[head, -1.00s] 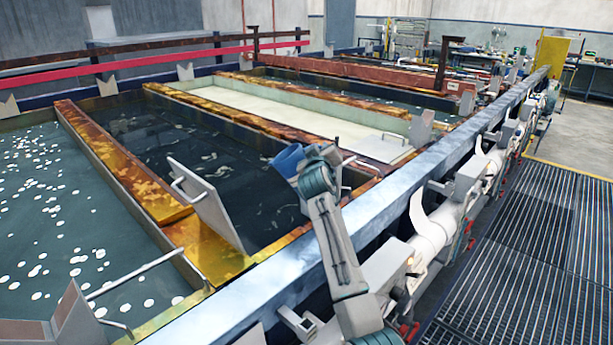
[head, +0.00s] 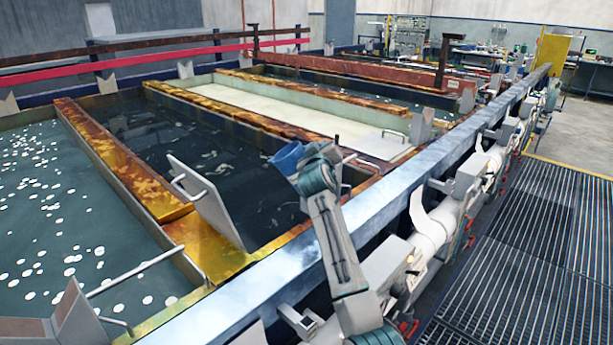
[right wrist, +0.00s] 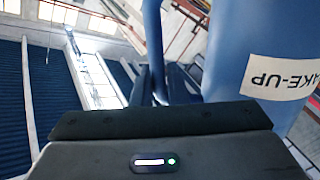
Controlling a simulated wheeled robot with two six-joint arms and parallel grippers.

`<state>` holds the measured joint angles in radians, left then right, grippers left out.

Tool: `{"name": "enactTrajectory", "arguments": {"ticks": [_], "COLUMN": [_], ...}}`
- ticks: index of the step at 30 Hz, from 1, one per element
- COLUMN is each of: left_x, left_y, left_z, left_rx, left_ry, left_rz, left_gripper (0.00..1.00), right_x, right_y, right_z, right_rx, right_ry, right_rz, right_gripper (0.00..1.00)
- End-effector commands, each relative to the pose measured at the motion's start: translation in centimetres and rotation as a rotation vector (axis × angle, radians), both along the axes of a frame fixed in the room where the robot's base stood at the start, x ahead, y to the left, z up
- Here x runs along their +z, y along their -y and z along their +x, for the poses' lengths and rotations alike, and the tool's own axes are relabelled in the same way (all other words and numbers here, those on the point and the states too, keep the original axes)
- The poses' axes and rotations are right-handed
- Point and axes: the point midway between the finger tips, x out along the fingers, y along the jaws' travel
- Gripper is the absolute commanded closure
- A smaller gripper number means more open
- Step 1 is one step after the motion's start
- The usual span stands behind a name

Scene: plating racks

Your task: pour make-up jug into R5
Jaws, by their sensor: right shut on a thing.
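The blue make-up jug (head: 287,158) is held over the right end of the dark tank (head: 165,135), tilted with its mouth toward the left. In the right wrist view the jug (right wrist: 222,55) fills the upper right, with its "MAKE-UP" label upside down and its handle (right wrist: 154,45) beside it. My right gripper (head: 313,168) is shut on the jug; in the head view it largely hides the jug's near side. No liquid stream shows. No R5 marking is readable, so I cannot tell which tank is R5. My left gripper is out of view.
A pale cream tank (head: 290,112) lies beyond the dark one, and a green-grey tank (head: 50,220) with white floating discs is at left. A tilted grey plate (head: 205,198) stands on the orange divider. A metal rail (head: 400,175) runs along the near edge.

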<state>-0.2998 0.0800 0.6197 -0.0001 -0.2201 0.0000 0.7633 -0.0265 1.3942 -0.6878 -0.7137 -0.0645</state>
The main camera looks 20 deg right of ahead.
Motion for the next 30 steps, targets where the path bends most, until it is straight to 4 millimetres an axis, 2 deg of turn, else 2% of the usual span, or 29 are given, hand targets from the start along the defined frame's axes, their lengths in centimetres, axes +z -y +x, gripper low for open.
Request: {"name": "enactTrajectory", "arguments": {"ticks": [15,30], "left_x": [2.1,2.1], "left_y": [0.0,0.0], "left_z": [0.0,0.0], "left_rx": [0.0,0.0], "left_ry": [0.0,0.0], "left_rz": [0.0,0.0], "left_gripper": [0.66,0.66], "right_x": [0.9,0.8], "right_y": [-0.7,-0.8], "right_z": [0.3,0.3], "right_rx": [0.0,0.0], "right_ry": [-0.056,-0.063], "right_rz": [-0.137,-0.155], "right_gripper": [1.0,1.0]}}
